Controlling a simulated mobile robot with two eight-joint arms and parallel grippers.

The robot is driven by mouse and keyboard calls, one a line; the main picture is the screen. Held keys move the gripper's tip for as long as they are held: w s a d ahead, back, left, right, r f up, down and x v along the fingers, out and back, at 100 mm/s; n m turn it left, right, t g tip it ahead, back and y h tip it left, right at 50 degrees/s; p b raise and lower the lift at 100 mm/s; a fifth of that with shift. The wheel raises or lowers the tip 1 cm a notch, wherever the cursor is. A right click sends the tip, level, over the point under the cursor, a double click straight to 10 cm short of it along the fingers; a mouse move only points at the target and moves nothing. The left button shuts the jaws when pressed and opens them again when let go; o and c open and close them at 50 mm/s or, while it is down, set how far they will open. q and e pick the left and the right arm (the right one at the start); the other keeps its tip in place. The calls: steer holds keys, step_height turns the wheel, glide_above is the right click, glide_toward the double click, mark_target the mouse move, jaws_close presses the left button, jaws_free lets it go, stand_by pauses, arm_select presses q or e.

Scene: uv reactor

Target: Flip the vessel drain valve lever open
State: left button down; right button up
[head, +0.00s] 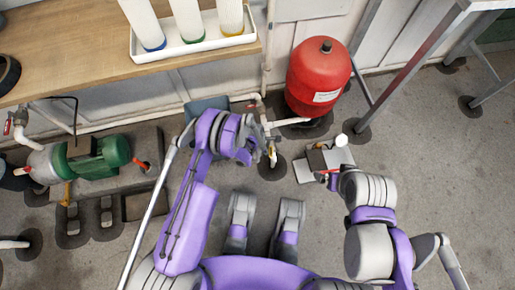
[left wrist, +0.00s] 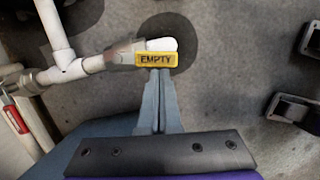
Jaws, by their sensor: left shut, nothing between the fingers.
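The red vessel (head: 318,80) stands on the floor at the top centre of the head view. White pipework (head: 290,122) runs from its base to the left. A yellow piece marked EMPTY (left wrist: 157,59) sits at the end of a white pipe branch in the left wrist view; it looks like the drain valve's lever or tag, lying along the pipe. My left gripper (left wrist: 160,72) is shut and empty, its tips right at the lower edge of the yellow piece; contact cannot be told. My right gripper's fingers are not clear in the head view.
A red lever (left wrist: 14,118) is on another pipe at the left wrist view's left edge. A green pump (head: 98,157) stands left in the head view. A wooden counter (head: 100,75) holds a white tray (head: 195,45) with filter cylinders.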

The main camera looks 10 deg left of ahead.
arm_select(q)
steer(key=shift+s+d, duration=0.1)
steer(key=shift+d, duration=0.4)
arm_select(e)
steer(key=shift+w+a, duration=0.1)
arm_select(q)
steer(key=shift+d, duration=0.15)
